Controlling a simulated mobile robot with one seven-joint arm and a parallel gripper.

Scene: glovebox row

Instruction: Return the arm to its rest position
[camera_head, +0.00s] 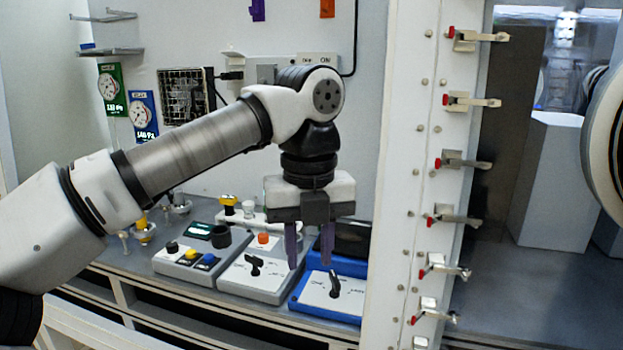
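My white and grey arm reaches in from the left of the head view, bends at a raised elbow-like joint, and points its gripper (310,265) straight down. The two purple fingers are apart with nothing visible between them. The fingertips hang over the blue-framed panel (345,312) and the right edge of the grey switch box (248,288). I cannot tell from this view how far above the panels they are. A black lever (335,285) on the blue-framed panel stands just below and right of the fingers.
A grey button box (186,268) stands left of the switch box. Green and blue gauges (141,116) and a fan grille (186,95) are on the back wall. A white post with red-tipped clamps (452,160) stands close on the right, beside the glovebox window.

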